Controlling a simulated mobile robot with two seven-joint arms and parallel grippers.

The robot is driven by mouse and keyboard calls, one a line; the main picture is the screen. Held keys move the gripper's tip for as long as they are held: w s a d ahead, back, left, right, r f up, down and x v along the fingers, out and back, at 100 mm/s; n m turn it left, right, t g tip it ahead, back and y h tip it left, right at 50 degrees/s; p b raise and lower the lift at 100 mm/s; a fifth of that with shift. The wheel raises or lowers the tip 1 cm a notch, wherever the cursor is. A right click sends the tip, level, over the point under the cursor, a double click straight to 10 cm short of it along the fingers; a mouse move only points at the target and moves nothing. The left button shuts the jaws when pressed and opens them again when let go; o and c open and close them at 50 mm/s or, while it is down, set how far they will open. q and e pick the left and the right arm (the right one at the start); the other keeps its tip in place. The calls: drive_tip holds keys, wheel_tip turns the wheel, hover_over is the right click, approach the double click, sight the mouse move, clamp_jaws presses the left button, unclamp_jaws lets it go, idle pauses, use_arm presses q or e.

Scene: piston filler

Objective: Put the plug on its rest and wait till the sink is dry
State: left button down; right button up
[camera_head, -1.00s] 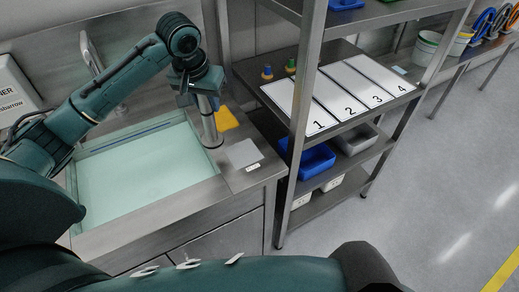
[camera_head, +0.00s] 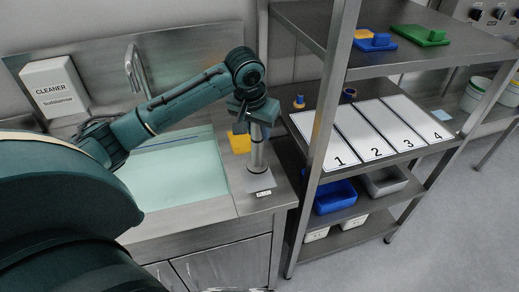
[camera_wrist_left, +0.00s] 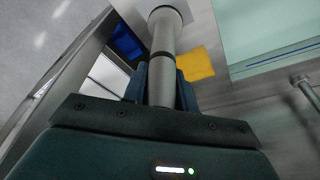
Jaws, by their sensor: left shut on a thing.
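The plug is a tall grey pipe (camera_head: 257,153), upright, with a wider lower end. My left gripper (camera_head: 257,112) is shut around its upper part. In the wrist view the plug (camera_wrist_left: 164,40) runs away from between the gripper's fingers (camera_wrist_left: 160,85). Its lower end is over the back part of a small grey plate with a label, seemingly the rest (camera_head: 262,185), right of the sink. I cannot tell whether it touches the plate. The sink (camera_head: 180,172) shows a pale green, water-like surface. My right gripper is not in view.
A yellow cloth (camera_head: 239,143) lies just behind the plug. A tap (camera_head: 136,70) and a cleaner box (camera_head: 57,88) are behind the sink. A steel rack with numbered white fields (camera_head: 372,140) stands close on the right, with a blue bin (camera_head: 336,197) below.

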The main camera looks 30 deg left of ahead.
sight(259, 144)
use_arm(q)
drive_tip(key=shift+s+x, duration=0.25)
drive_tip(key=shift+x, duration=0.9)
drive_tip(key=shift+s+x, duration=0.25)
drive_tip(key=shift+x, duration=0.95)
drive_tip(key=shift+d+f, duration=0.1)
drive_tip(key=shift+f, duration=0.2)
drive_tip(key=c, duration=1.1)
unclamp_jaws()
drive_tip(key=v, duration=1.2)
drive_tip(key=shift+s+r, duration=0.15)
